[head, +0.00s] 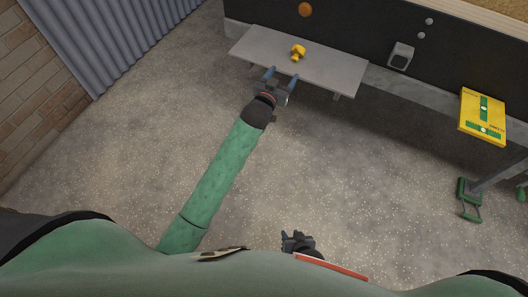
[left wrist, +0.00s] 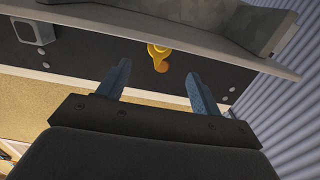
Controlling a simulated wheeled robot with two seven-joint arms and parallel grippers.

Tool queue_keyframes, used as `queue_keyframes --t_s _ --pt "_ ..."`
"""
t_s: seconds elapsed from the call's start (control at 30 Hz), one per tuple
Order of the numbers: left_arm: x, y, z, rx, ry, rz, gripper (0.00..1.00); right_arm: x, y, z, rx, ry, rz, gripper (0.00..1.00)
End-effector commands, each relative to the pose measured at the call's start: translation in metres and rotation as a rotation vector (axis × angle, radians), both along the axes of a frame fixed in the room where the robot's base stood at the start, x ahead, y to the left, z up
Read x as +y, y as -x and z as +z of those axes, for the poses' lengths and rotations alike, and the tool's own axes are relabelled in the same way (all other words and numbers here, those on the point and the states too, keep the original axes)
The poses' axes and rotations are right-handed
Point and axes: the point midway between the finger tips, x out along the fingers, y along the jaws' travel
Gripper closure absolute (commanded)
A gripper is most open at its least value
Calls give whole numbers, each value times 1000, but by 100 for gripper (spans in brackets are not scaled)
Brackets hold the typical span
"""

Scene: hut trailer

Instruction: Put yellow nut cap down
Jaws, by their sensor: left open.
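The yellow nut cap (head: 298,53) rests on the grey shelf (head: 330,72) at the top of the head view. In the left wrist view, which looks upside down, the nut cap (left wrist: 155,49) shows beyond the fingertips, roughly between them. My left gripper (head: 282,74) is at the shelf's front edge, open and empty, with the nut cap a short way past its fingers. Its spread blue fingers also show in the left wrist view (left wrist: 159,70). My right gripper (head: 292,238) is low in the head view, near my body; its finger gap is unclear.
A dark panel (head: 350,42) stands behind the shelf, with an orange disc (head: 305,9) and a grey box (head: 401,56) on it. A yellow-green box (head: 483,116) is at the right. The speckled floor (head: 360,180) is mostly clear.

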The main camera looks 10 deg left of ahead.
Motion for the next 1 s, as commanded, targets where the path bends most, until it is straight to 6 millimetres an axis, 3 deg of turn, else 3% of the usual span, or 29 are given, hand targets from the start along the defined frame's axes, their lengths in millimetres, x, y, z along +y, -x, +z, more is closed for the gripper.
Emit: queue_keyframes --t_s 0.13,0.27,0.47,0.6,0.8,0.9,1.0 --pt "2 26 -50 88 -6 3 35 0 0 0 0 0 0 64" --pt "5 72 -122 223 -16 5 35 0 -2 0 -1 0 1 64" --pt "8 164 -227 440 -33 0 35 0 -4 1 -4 0 1 64" --pt "10 240 -292 592 -43 -8 35 0 -6 2 -6 0 0 64" --pt "12 344 -357 778 -52 -25 35 0 -6 2 -6 0 0 64" --pt "12 380 -375 838 -55 -31 35 0 -5 1 -5 0 0 64" --pt "12 401 -385 873 -57 -36 35 0 -3 1 -3 0 0 64"
